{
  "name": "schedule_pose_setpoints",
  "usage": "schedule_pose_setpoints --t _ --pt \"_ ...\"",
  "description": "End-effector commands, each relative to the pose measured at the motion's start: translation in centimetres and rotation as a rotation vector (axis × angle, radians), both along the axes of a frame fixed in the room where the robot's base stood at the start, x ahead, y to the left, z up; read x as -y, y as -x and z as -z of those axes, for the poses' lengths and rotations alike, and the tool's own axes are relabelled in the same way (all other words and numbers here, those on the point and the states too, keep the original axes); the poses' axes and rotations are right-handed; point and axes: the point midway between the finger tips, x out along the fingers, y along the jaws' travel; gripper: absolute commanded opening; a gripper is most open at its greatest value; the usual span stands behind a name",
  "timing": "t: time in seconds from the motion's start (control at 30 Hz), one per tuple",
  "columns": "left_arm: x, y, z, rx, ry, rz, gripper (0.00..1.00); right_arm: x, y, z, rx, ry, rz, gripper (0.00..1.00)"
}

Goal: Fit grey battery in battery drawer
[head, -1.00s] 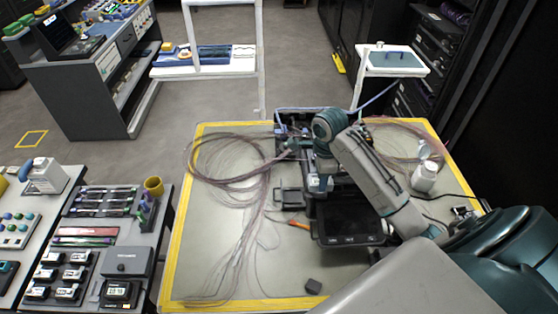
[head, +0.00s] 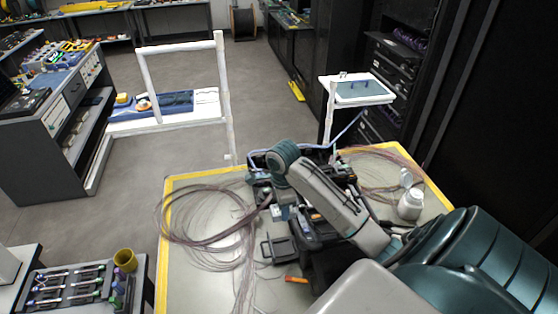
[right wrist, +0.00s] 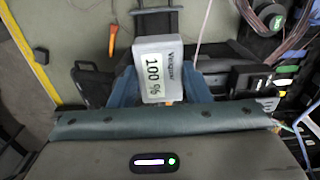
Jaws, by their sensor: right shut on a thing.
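My right gripper (head: 283,214) is over the fusion splicer (head: 318,232) on the work mat. In the right wrist view, its blue fingers (right wrist: 160,88) are shut on the grey battery (right wrist: 157,72), whose label reads 100 %. In the head view, the battery is small beside the fingers and hard to make out. A dark, open-framed tray that looks like the battery drawer (head: 278,250) lies at the splicer's left side, just in front of the gripper. My left gripper is not in view.
Loose fibre coils (head: 205,212) spread over the mat's left. An orange-handled tool (head: 296,280) lies in front of the drawer. A white bottle (head: 410,204) stands at the right. My right forearm covers part of the splicer.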

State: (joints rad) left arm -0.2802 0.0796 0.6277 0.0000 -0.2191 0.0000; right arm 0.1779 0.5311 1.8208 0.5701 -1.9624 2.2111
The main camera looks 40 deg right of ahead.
Motion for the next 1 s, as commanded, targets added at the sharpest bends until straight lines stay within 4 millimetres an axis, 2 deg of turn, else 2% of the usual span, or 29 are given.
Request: schedule_pose_setpoints --t 0.2,0.3,0.43,0.53,0.7,1.0 --pt "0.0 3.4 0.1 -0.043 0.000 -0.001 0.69 -0.1 0.1 3.4 -0.003 -0.001 0.001 0.06" --pt "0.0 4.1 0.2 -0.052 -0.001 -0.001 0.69 -0.1 0.1 5.5 -0.004 -0.002 0.001 0.06" --pt "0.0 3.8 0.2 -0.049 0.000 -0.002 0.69 -0.1 0.1 8.1 -0.003 -0.001 0.001 0.06" --pt "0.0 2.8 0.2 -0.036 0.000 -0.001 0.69 -0.1 0.1 9.9 -0.003 -0.001 0.001 0.06" --pt "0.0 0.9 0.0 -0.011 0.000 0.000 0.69 -0.1 0.1 11.6 0.000 -0.001 0.000 0.06" --pt "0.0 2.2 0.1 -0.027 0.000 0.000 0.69 0.0 0.1 13.7 0.000 0.000 0.000 0.06"
